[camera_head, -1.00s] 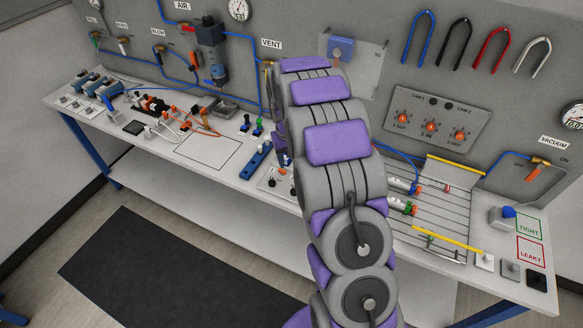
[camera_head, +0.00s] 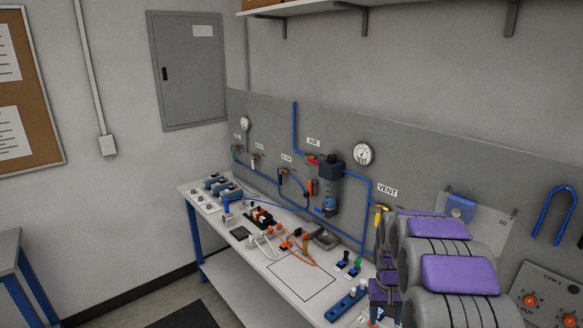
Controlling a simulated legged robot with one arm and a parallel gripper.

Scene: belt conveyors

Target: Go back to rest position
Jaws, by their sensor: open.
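My arm, grey with purple pads, rises from the lower right corner in the head view. It stands in front of the bench and panel. My gripper (camera_head: 384,245) is at the arm's far end, by the panel just below the VENT label. It is open, but mostly hidden behind the arm links, and its fingertips are hard to make out. I see nothing held in it.
A white bench (camera_head: 270,268) with blue legs carries fittings, orange leads and a blue block (camera_head: 346,304). The grey panel (camera_head: 415,160) behind holds gauges, blue tubing and a regulator (camera_head: 330,180). A grey table (camera_head: 12,250) stands at the left. Open floor lies between.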

